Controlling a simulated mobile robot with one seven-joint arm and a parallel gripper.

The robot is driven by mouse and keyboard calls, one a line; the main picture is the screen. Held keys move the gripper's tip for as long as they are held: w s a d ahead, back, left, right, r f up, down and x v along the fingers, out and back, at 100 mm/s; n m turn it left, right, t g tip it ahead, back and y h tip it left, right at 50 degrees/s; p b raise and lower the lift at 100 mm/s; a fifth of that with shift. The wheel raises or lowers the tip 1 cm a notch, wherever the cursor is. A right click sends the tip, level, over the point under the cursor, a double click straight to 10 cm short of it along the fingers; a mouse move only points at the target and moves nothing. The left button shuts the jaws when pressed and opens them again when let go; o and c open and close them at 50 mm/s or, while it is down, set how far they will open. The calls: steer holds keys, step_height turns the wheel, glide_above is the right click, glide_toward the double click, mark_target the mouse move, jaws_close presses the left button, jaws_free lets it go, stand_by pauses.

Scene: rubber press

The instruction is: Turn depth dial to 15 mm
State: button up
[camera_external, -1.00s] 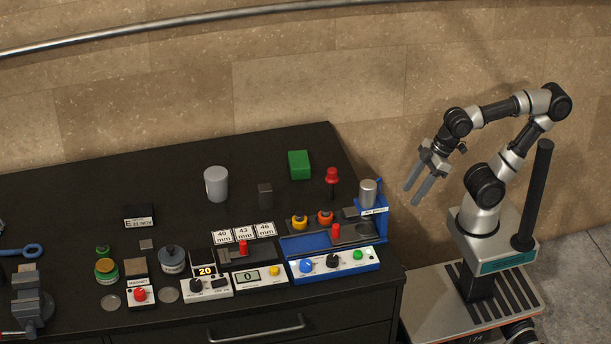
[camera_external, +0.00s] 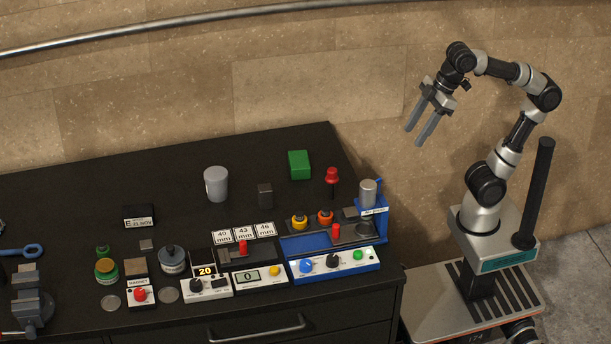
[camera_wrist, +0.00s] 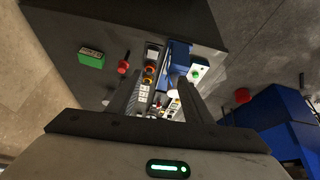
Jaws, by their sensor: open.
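A white control box (camera_external: 206,291) on the bench has a black dial (camera_external: 196,286) and a display (camera_external: 205,271) reading 20. The blue press (camera_external: 336,240) has a front panel (camera_external: 345,267) with a blue knob (camera_external: 305,265), a black knob (camera_external: 333,261) and a green button (camera_external: 358,255). The dial labels are too small to read, so I cannot tell which is the depth dial. My gripper (camera_external: 413,138) is open and empty, in the air right of and above the bench, apart from every dial. In the wrist view its fingers (camera_wrist: 164,88) partly hide the equipment.
A counter box (camera_external: 260,277) with a yellow button sits between the two panels. A red-topped post (camera_external: 332,177), a green block (camera_external: 299,164) and a grey cylinder (camera_external: 216,184) stand behind.

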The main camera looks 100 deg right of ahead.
steer(key=w+a+r+n+g+p, duration=0.1)
steer(key=w+a+r+n+p, duration=0.15)
steer(key=w, duration=0.35)
steer(key=w+a+r+n+g+p, duration=0.1)
steer(key=w+a+r+n+p, duration=0.15)
steer(key=w+p, duration=0.2)
steer(key=n+g+p, duration=0.4)
steer(key=n+p, duration=0.9)
steer(key=n, duration=0.1)
glide_above(332, 257)
steer(key=w, duration=0.1)
step_height(332, 257, down, 11)
steer(key=f, duration=1.2)
steer(key=s+f+b, duration=0.1)
steer(key=f, duration=0.4)
steer(key=shift+f, duration=0.4)
steer(key=c, duration=1.1)
